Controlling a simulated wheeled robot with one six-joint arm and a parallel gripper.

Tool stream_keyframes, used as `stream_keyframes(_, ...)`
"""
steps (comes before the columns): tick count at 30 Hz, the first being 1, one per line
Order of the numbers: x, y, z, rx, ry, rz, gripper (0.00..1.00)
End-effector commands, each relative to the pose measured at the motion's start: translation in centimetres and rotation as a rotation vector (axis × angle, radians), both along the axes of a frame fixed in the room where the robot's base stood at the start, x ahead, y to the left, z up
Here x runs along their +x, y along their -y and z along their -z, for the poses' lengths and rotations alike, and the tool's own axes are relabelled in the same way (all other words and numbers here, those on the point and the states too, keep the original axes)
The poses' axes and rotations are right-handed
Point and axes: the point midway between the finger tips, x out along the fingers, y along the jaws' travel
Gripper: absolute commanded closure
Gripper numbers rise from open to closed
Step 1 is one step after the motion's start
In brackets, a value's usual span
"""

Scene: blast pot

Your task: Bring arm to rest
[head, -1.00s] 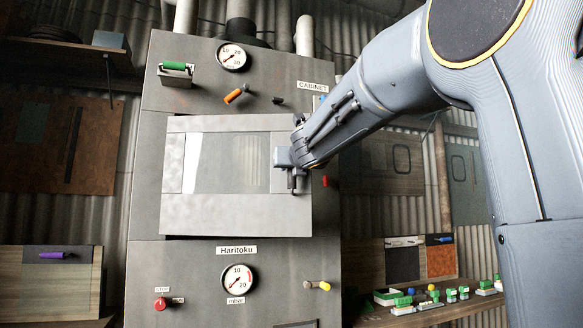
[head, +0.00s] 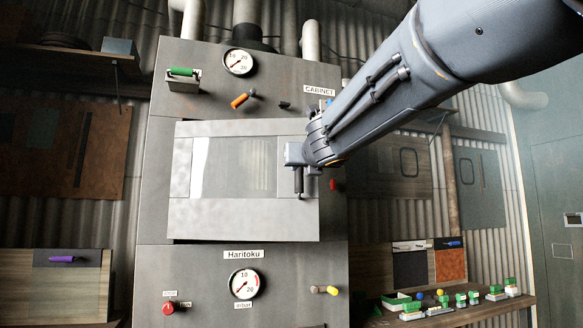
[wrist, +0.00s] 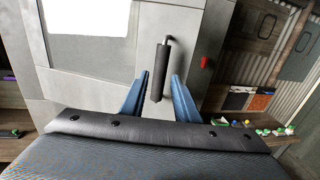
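My arm reaches in from the upper right in the head view. My gripper (wrist: 158,88) shows in the wrist view as two blue fingers set apart, with a gap between them. The black bar handle (wrist: 158,72) of the cabinet door stands in front of that gap, its lower end appearing between the fingertips; I cannot tell whether they touch it. In the head view my gripper (head: 296,154) is at the right edge of the grey cabinet door (head: 240,221), beside the handle (head: 299,182). The door has a glass window and looks closed or nearly so.
The cabinet carries gauges (head: 245,284), an orange lever (head: 239,101), a green-handled lever (head: 182,73), a red knob (head: 168,308) and a yellow-tipped lever (head: 325,290). A shelf (head: 470,309) at the lower right holds small green and white items. Open space lies right of the cabinet.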

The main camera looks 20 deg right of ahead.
Motion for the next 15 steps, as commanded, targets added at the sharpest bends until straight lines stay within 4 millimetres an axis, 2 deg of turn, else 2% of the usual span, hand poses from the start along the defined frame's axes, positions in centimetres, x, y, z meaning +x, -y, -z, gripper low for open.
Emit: stream_keyframes(15, 0.34, 0.07, 0.08, 0.0, -0.001, 0.0, 0.72)
